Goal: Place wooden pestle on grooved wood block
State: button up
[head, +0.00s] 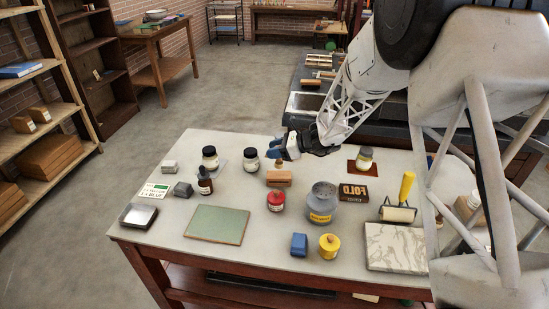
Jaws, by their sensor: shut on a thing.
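The grooved wood block (279,178) is a small orange-brown block near the middle of the table, behind the red-labelled jar. My gripper (281,152), with blue fingers, comes in from the right and is just above and behind the block. It is shut on a small brown piece, which I take to be the wooden pestle (279,165). The pestle is mostly hidden by the fingers and very small here. It shows right over the block's top; I cannot tell whether it touches the block.
A red jar (276,201) and a grey can (322,202) stand in front of the block. A green mat (217,225) lies front left, a marble slab (395,247) front right. The table's (262,253) front middle has some free room.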

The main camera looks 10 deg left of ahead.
aim_at(279, 160)
jog(key=shift+f, duration=1.7)
jog(key=shift+f, duration=0.15)
jog(key=o, duration=1)
jog(key=shift+d+r, duration=0.15)
jog(key=shift+r, duration=0.1)
jog(key=shift+d+r, duration=0.25)
jog(key=shift+d, duration=0.3)
jog(key=v, duration=1)
jog(key=shift+d, duration=0.25)
